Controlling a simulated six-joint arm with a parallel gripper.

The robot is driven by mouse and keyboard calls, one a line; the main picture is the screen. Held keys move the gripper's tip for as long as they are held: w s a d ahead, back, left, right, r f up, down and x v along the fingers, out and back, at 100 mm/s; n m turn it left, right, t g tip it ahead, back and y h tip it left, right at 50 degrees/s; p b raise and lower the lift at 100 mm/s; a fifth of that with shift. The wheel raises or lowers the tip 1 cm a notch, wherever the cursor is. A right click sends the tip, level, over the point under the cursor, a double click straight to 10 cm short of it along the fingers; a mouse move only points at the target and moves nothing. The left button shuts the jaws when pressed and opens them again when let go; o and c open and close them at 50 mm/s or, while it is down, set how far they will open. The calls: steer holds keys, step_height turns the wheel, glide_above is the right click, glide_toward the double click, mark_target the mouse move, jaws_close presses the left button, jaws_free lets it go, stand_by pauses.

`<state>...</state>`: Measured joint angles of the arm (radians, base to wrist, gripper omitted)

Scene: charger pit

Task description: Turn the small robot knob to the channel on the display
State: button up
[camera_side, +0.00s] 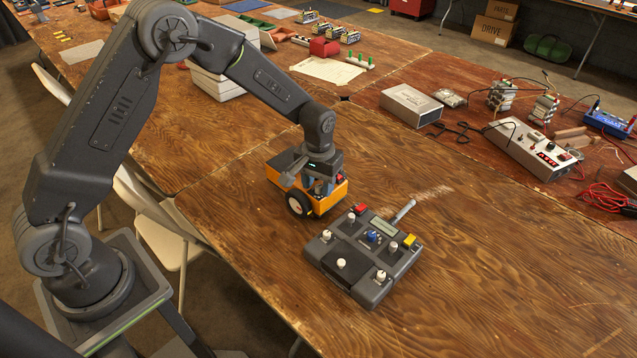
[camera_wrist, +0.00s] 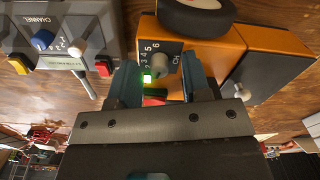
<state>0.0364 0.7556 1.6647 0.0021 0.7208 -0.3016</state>
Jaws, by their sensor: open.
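The small robot, an orange box with a dark top and black wheels, stands on the table in the side view (camera_side: 333,193) and fills the upper right of the wrist view (camera_wrist: 265,42). Its dark channel dial (camera_wrist: 166,58) carries numbers up to 6 and a small pale knob; the knob's setting is not clear. My gripper (camera_wrist: 162,90) is open, its blue-grey fingers either side of the dial's lower edge, holding nothing; it also shows low over the robot in the side view (camera_side: 318,188). The display (camera_side: 383,228) is on the grey controller (camera_side: 343,283); its text is unreadable.
The controller stands just right of the robot and carries a blue knob (camera_side: 373,237), a red button (camera_side: 360,209), a yellow button (camera_side: 410,241), white sticks and an antenna (camera_side: 403,211). A grey box (camera_side: 410,104) and power supply (camera_side: 533,150) stand farther back. Table at right front is clear.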

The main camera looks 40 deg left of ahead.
steer(key=shift+f, duration=0.1)
steer(key=shift+c, duration=0.4)
jaws_close()
steer(key=shift+m, duration=0.4)
steer(key=m, duration=0.3)
steer(key=shift+m, duration=0.3)
steer(key=m, duration=0.4)
steer(key=shift+m, duration=0.3)
steer(key=m, duration=0.8)
steer(key=shift+m, duration=0.3)
